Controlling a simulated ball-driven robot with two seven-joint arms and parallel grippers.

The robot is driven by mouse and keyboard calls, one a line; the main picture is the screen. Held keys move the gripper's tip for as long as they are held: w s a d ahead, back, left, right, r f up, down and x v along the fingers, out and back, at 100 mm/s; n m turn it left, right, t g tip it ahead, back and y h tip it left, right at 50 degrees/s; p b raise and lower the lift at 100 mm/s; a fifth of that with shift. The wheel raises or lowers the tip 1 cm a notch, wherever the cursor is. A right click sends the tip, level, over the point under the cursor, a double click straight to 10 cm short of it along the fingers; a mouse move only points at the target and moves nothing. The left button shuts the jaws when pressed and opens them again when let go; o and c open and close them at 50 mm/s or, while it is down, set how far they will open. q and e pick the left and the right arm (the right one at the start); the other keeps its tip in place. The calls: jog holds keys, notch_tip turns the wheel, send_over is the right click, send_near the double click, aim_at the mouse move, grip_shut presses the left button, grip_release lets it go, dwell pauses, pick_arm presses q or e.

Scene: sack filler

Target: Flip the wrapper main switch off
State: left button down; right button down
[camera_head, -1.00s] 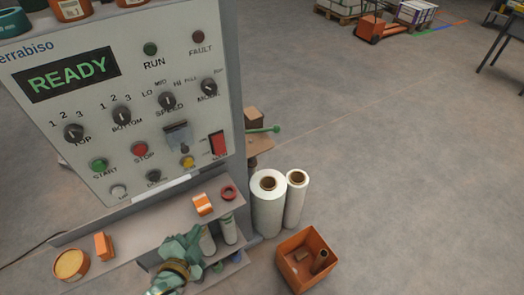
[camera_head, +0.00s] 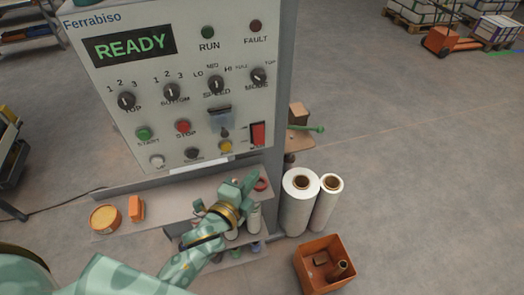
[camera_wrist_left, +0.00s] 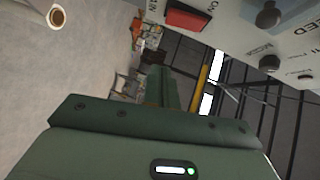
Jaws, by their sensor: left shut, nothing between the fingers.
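The wrapper's control panel (camera_head: 195,115) stands upright with a lit READY display. Its main switch, a red rocker (camera_head: 258,134), sits at the panel's lower right. It also shows as a red block in the left wrist view (camera_wrist_left: 187,18), near the top edge. My left gripper (camera_head: 250,182) is below the switch, above the shelf, apart from the panel. In the left wrist view its fingers (camera_wrist_left: 158,85) are together and empty. My right gripper is in neither view.
A shelf (camera_head: 165,195) under the panel holds an orange-lidded tub (camera_head: 105,217) and an orange block (camera_head: 136,208). White film rolls (camera_head: 299,205) stand to the right, with an orange bin (camera_head: 325,262) in front.

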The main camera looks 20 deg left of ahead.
aim_at(259, 135)
pick_arm(q)
jog(key=a+x, duration=0.2)
jog(key=x, duration=0.8)
jog(key=shift+w+a+f, duration=0.2)
jog(key=shift+w+a, duration=0.1)
jog(key=shift+w, duration=0.25)
jog(key=m+t+b, duration=0.1)
jog(key=b, duration=0.3)
jog(key=f+m+t+b, duration=0.1)
jog(key=b, duration=0.2)
jog(key=shift+w+a+b, duration=0.25)
jog(key=shift+w+b, duration=0.1)
jog(key=shift+w, duration=0.05)
jog(key=shift+s, duration=0.1)
